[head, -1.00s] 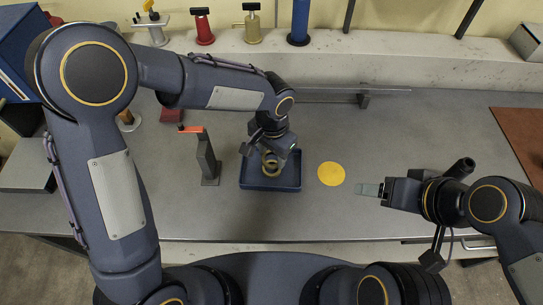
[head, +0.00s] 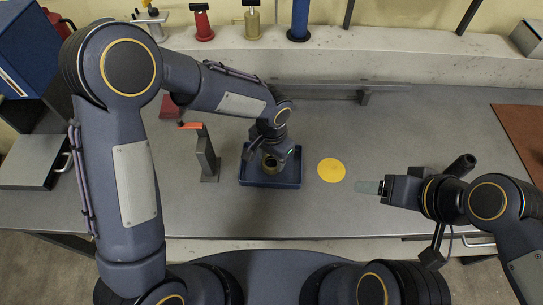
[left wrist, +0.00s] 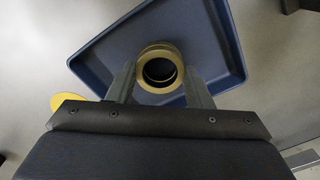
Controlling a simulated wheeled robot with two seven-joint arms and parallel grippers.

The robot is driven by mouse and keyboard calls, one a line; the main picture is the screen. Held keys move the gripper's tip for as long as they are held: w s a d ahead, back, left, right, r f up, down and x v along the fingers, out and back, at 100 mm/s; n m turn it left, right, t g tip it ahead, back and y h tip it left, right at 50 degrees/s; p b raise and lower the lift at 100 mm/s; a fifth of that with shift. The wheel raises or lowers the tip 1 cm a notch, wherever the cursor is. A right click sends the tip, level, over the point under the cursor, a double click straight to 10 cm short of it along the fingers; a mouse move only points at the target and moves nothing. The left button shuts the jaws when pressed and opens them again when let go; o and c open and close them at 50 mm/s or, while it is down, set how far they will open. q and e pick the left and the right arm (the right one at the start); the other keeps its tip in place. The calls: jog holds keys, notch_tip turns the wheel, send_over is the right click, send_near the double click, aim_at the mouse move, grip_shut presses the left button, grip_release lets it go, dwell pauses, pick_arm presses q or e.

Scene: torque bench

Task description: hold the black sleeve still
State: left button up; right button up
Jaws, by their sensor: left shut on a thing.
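A round brass-coloured sleeve with a dark opening (left wrist: 159,69) sits between the two fingers of my left gripper (left wrist: 160,86) in the left wrist view. I see no fully black sleeve; only its inside looks black. In the head view my left gripper (head: 272,158) points down over the blue tray (head: 262,183), and the sleeve is mostly hidden under it. The gripper is shut on the sleeve. Whether the sleeve touches the tray floor I cannot tell. My right gripper (head: 368,187) hangs above the bench at the right, with nothing visible in it; its finger gap does not show.
A yellow disc (head: 331,170) lies right of the tray. A grey post with an orange top (head: 205,155) stands left of it. A low metal rail (head: 330,88) runs behind. A brown mat (head: 525,135) lies at the far right. The bench between disc and mat is mostly clear.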

pick_arm(q)
jog(key=o, duration=1.1)
jog(key=shift+c, duration=0.2)
jog(key=shift+r, duration=0.1)
jog(key=shift+r+p, duration=0.7)
notch_tip(320, 180, up, 11)
jog(key=s+a+r+n+h, duration=0.15)
jog(key=a+r, duration=0.25)
jog(key=a, duration=0.4)
jog(key=s+a+n+t+h, duration=0.2)
jog(key=s+a+n+t, duration=0.3)
jog(key=s+a+n, duration=0.3)
jog(key=s+a+r, duration=0.1)
jog(key=s+a, duration=0.3)
jog(key=s, duration=0.4)
jog(key=shift+s+a+t+b, duration=0.2)
jog(key=shift+a+t+b, duration=0.05)
jog(key=shift+t+b, duration=0.1)
